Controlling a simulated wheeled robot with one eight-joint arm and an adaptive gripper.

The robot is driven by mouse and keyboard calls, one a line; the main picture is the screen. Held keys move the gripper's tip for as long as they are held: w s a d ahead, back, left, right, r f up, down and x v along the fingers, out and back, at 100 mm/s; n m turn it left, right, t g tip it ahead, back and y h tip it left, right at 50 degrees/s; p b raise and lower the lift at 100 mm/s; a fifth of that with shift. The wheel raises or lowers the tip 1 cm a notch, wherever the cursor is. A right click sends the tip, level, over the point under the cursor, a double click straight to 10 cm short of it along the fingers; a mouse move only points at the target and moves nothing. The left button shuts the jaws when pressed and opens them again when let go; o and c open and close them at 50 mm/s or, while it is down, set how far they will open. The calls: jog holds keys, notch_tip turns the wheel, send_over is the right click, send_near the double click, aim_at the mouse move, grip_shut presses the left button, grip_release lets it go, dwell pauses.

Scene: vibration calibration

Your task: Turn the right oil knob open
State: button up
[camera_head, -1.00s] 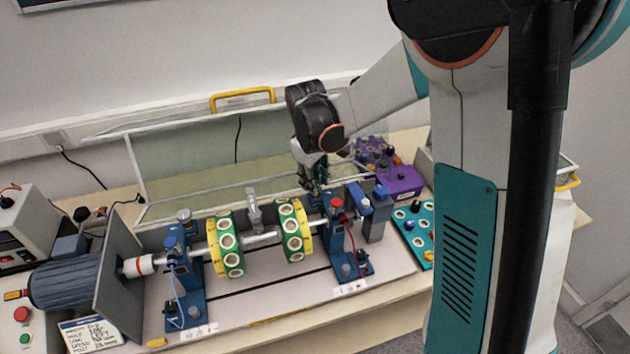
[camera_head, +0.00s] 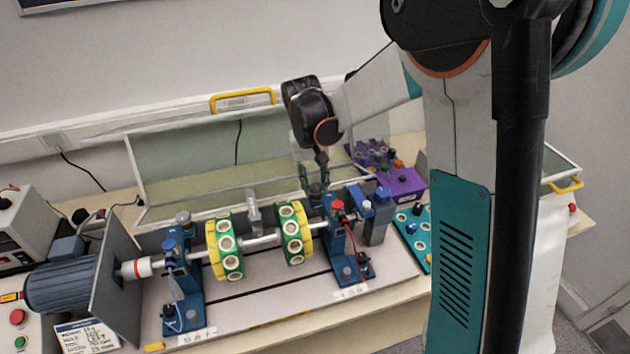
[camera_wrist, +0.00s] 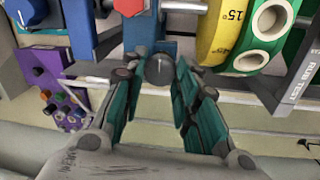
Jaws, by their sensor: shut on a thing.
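The right oil knob (camera_wrist: 159,70) is a small dark round knob on top of the blue right bearing stand (camera_head: 340,245). In the wrist view it sits between the two fingertips of my gripper (camera_wrist: 158,66). My gripper is shut on it, with teal-sided fingers on either side. In the head view my gripper (camera_head: 320,176) reaches down to the top of the stand from behind, and the knob is mostly hidden there. The left oil knob (camera_head: 183,217) stands on top of the left bearing stand (camera_head: 178,285).
Two yellow and green rotor discs (camera_head: 226,246) sit on the shaft left of my gripper. A clear cover with a yellow handle (camera_head: 243,98) stands behind. A purple box (camera_head: 402,183) and a teal tray (camera_head: 410,240) lie to the right. The motor (camera_head: 65,282) is far left.

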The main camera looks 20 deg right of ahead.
dwell(0.3)
jog(key=o, duration=1.1)
notch_tip(320, 180, up, 12)
jog(key=a, duration=0.1)
jog(key=shift+w+a, duration=0.15)
